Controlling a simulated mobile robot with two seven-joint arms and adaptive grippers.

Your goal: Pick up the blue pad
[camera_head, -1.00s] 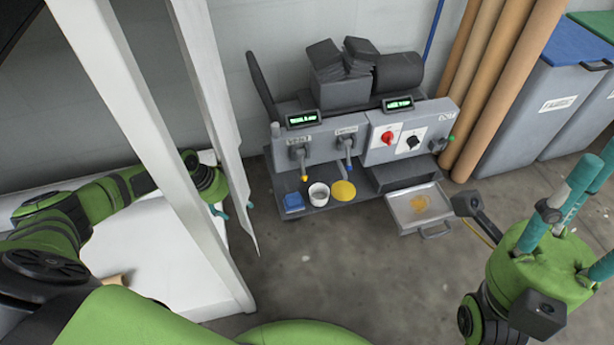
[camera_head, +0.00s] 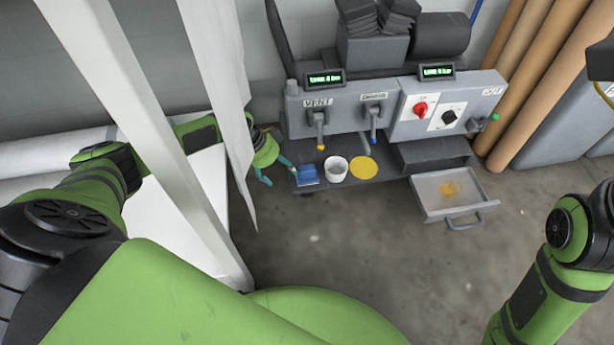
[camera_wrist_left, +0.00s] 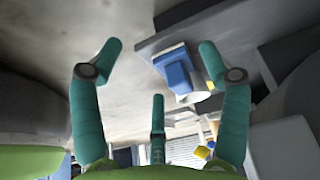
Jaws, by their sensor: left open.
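The blue pad (camera_head: 308,175) lies at the left end of the dark shelf under the press in the head view. It also shows between the fingers, nearer the right one, in the left wrist view (camera_wrist_left: 176,74). My left gripper (camera_head: 276,172) is open and empty, just left of the pad. Its teal fingers are spread in the left wrist view (camera_wrist_left: 159,62). One fingertip is close to the pad's left edge; whether it touches I cannot tell. My right gripper is out of view; only part of that arm shows at right.
A white cup (camera_head: 336,168) stands just right of the pad, then a yellow disc (camera_head: 364,167). An open metal drawer (camera_head: 430,206) juts out at right. A white upright post and panel (camera_head: 222,110) stand left, in front of my left arm.

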